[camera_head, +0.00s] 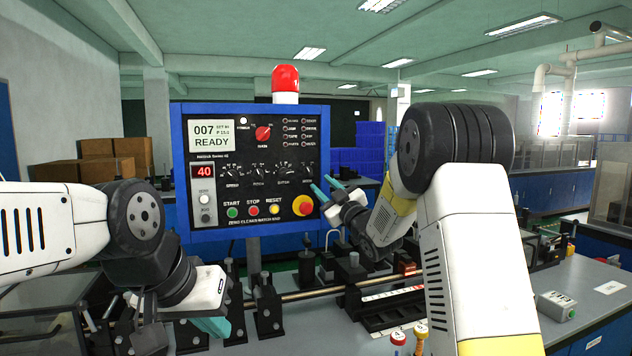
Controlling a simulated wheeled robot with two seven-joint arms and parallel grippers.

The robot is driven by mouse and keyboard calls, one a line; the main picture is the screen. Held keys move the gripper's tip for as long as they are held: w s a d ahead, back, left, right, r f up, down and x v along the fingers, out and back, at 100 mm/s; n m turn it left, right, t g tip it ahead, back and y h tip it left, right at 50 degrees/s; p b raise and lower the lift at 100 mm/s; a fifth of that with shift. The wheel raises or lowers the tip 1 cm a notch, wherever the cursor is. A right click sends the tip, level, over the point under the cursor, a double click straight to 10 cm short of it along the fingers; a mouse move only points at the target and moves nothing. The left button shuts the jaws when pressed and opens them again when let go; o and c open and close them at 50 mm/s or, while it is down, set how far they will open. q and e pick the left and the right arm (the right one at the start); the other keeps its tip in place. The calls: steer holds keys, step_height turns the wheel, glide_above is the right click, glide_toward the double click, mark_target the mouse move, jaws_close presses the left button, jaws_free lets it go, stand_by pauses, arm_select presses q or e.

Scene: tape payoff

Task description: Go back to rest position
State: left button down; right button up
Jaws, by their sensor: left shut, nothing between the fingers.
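The control panel (250,131) has a blue frame and stands upright in the middle of the camera_head view. Its screen reads READY, and a smaller red display shows 40. My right gripper (326,189) is raised in front of the panel's lower right corner, with its two teal fingertips a little apart and nothing between them. It is close to the red and yellow stop button (303,205); I cannot tell whether it touches the panel. My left gripper (213,327) is low at the lower left over the bench, its teal fingers shut and empty.
A red beacon (285,79) tops the panel. Below it, the grey bench (300,335) carries a rail with black brackets (267,308). A small grey box (556,305) with a green button lies at the right. Cardboard boxes (97,170) stand at the back left.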

steer(key=shift+s+d+f, duration=0.2)
steer(key=shift+s+d, duration=0.05)
steer(key=shift+s, duration=0.2)
steer(key=s+d+m+g+h, duration=0.3)
steer(key=s+d+m+h, duration=0.5)
steer(key=s+d, duration=0.15)
steer(key=s+f+m+g, duration=0.1)
steer(key=s+f+g, duration=0.2)
steer(key=s, duration=0.7)
steer(key=s+f+m+g, duration=0.1)
steer(key=s+f+g, duration=0.2)
steer(key=s, duration=0.8)
steer(key=s+f+m+g, duration=0.2)
steer(key=s+f, duration=0.4)
steer(key=s, duration=0.4)
steer(key=shift+s+d+f+g+h, duration=0.15)
steer(key=shift+d+g+h, duration=0.15)
steer(key=shift+g, duration=0.5)
